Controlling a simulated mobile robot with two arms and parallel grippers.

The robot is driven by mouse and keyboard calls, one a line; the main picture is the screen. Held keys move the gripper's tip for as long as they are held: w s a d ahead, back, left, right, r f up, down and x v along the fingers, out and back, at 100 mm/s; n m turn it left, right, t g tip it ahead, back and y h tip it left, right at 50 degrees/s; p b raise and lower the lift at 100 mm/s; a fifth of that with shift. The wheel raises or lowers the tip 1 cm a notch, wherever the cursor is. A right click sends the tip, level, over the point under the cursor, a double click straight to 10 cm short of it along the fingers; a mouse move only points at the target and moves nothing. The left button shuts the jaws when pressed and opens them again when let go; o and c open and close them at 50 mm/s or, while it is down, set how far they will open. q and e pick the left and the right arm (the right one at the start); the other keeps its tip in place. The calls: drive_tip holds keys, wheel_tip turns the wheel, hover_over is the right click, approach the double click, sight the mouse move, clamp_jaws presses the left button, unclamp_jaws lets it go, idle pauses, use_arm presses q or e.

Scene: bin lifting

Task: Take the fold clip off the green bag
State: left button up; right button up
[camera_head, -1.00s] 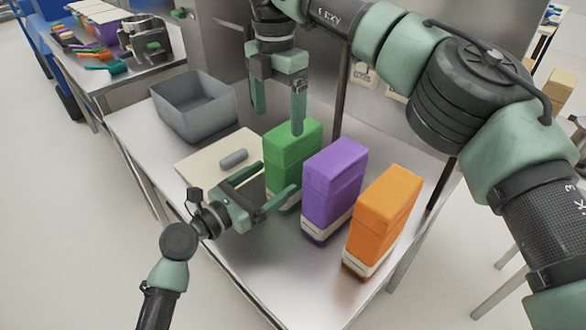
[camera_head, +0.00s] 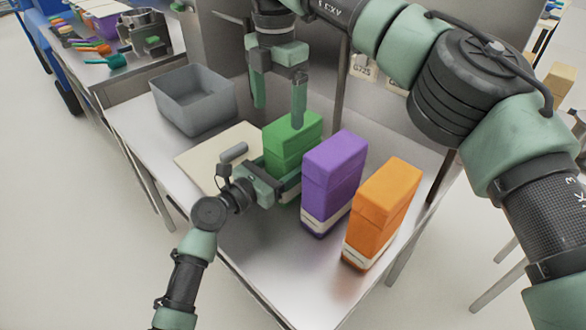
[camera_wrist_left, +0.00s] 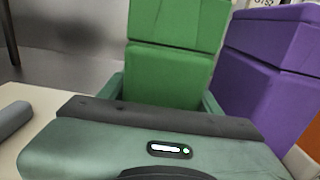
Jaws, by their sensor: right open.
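The green bag (camera_head: 286,150) stands upright on the metal table, left of the purple bag. It fills the middle of the left wrist view (camera_wrist_left: 170,70), with a crease across its upper part. I cannot make out a fold clip on its visible faces. My left gripper (camera_head: 279,184) is low at the bag, with one finger on each side of it; whether the fingers press on it is unclear. My right gripper (camera_head: 279,115) is open, pointing down over the bag's top, its right finger overlapping the top in the head view.
A purple bag (camera_head: 334,175) and an orange bag (camera_head: 383,205) stand to the right. A cream board (camera_head: 205,160) lies on the left; a grey cylinder (camera_head: 233,152) shows over it. A grey bin (camera_head: 195,105) stands behind the board. The table's front is clear.

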sight(285, 127)
use_arm(q)
clamp_jaws()
use_arm(e)
drive_tip(key=n, duration=0.5)
drive_tip(key=shift+w+d+r, duration=0.1)
drive_tip(key=shift+r, duration=0.2)
drive_tip(key=n, duration=0.4)
drive_tip(key=shift+w+r, duration=0.1)
drive_tip(key=shift+r, duration=0.1)
drive_tip(key=n, duration=0.4)
drive_tip(key=shift+d+r+n, duration=0.15)
drive_tip(key=shift+r+n, duration=0.1)
drive_tip(key=shift+n, duration=0.05)
drive_tip(key=n, duration=0.4)
drive_tip(key=shift+w+r, duration=0.15)
drive_tip(key=shift+r, duration=0.1)
drive_tip(key=n, duration=0.4)
drive_tip(key=shift+d+r+n, duration=0.1)
drive_tip(key=shift+r+n, duration=0.2)
drive_tip(key=n, duration=0.4)
drive_tip(key=shift+w+d+r, duration=0.1)
drive_tip(key=shift+r, duration=0.2)
drive_tip(key=n, duration=0.4)
drive_tip(key=shift+w+r, duration=0.1)
drive_tip(key=shift+r, duration=0.2)
wheel_tip(285, 127, down, 11)
drive_tip(key=n, duration=0.5)
drive_tip(key=shift+d+f+n, duration=0.1)
drive_tip(key=shift+d+n, duration=0.05)
drive_tip(key=shift+n, duration=0.25)
